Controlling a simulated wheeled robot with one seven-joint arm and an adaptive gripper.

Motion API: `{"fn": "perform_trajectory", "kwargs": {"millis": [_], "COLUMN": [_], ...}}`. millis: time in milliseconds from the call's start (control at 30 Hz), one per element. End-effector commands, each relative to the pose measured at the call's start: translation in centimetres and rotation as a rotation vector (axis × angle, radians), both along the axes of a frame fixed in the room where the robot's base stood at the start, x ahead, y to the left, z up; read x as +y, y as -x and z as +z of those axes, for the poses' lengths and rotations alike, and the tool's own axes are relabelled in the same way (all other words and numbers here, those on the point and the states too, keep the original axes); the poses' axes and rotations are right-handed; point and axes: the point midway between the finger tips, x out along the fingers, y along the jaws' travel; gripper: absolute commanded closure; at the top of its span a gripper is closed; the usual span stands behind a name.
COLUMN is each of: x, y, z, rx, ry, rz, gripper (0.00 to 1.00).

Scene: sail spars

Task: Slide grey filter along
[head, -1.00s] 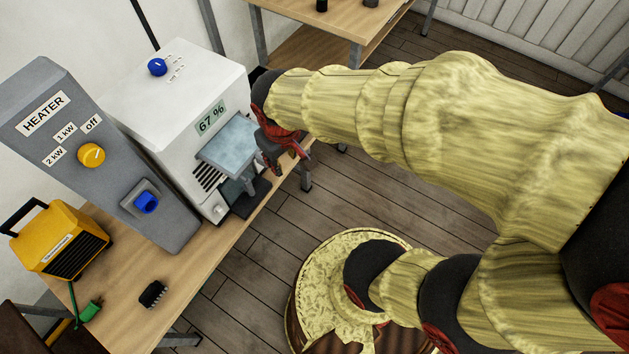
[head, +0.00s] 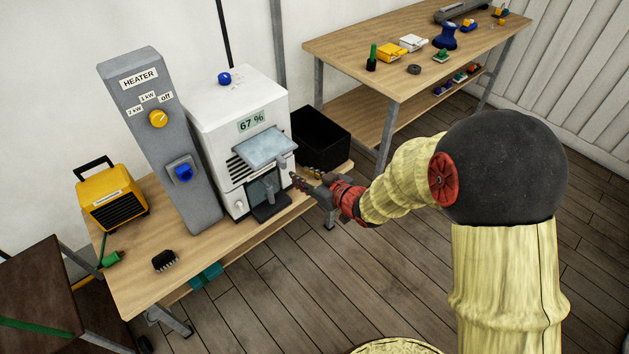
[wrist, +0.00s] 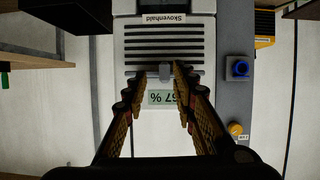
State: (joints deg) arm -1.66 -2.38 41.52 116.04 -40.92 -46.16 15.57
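The grey filter (head: 265,147) is a flat blue-grey plate sticking out level from the front of the white machine (head: 212,130), below its 67 % display. A small grey tab (head: 282,162) hangs at its front edge. In the wrist view, which is upside down, the tab (wrist: 166,72) shows between my fingertips and the plate is nearly edge-on. My gripper (head: 298,182) is in front of the filter, to the right of and a little below the tab. Its fingers (wrist: 158,76) are apart, with no visible contact on the tab.
A grey heater post (head: 160,130) stands close left of the machine, with a yellow heater (head: 112,198) beyond. A black bin (head: 320,138) is at the right. A dark tray (head: 270,208) juts out below the filter. The floor in front is free.

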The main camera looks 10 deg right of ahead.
Motion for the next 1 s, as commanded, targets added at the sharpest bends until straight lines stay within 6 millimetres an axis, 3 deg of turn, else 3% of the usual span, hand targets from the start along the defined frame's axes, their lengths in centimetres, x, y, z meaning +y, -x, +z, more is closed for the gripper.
{"fn": "perform_trajectory", "kwargs": {"millis": [200, 833, 1000], "x": [1.1, 5.1, 5.0], "y": [-0.4, -6.3, -6.3], "z": [1.4, -1.4, -1.1], "rx": [-0.037, -0.036, -0.035], "ry": [-0.061, -0.06, -0.059], "rz": [0.015, 0.014, 0.012], "gripper": [0.73, 0.73, 0.81]}}
